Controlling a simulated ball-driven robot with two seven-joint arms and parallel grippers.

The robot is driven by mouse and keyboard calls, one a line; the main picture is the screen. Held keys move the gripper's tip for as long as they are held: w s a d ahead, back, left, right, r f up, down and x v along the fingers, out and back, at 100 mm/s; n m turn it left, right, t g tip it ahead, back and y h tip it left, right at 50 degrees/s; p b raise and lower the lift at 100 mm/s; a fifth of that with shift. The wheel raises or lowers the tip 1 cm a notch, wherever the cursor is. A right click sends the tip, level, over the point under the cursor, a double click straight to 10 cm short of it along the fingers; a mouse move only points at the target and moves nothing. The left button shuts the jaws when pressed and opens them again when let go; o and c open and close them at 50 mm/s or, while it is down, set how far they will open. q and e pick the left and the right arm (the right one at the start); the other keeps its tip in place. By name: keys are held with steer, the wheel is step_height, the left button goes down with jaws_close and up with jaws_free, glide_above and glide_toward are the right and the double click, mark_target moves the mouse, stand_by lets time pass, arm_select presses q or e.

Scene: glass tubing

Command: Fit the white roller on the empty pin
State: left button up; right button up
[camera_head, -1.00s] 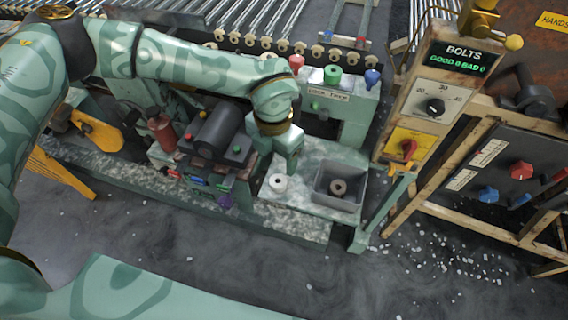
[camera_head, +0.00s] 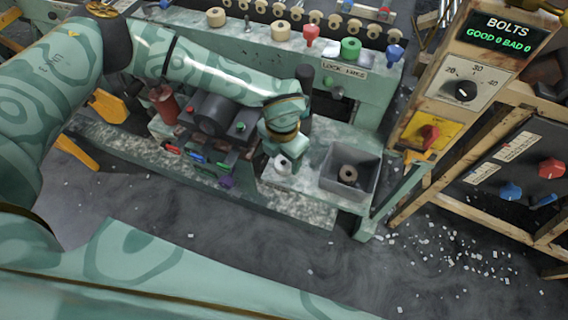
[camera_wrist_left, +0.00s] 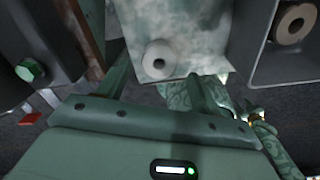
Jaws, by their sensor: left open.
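The white roller (camera_head: 283,164) stands on a pale speckled bench top, its hole facing up. It also shows in the left wrist view (camera_wrist_left: 160,57), ahead of and between the two fingers. My left gripper (camera_head: 282,151) is close beside the roller, partly covering it in the head view. In the wrist view its fingers (camera_wrist_left: 158,76) are wide apart, with nothing between them.
A grey bin (camera_head: 350,180) holding a tan roller (camera_head: 348,175) stands right of the white roller. A dark upright post (camera_head: 304,92) rises behind my gripper. Red, green and blue knobs line the machine behind. A row of tan rollers (camera_head: 281,31) runs along the back.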

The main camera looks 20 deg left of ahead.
mark_target(282, 162)
arm_select(q)
step_height(282, 162, down, 4)
steer(key=shift+w+a+r+b, duration=0.1)
steer(key=shift+b, duration=0.55)
steer(key=shift+r, duration=0.1)
steer(key=c, duration=1.1)
steer(key=shift+o, duration=0.2)
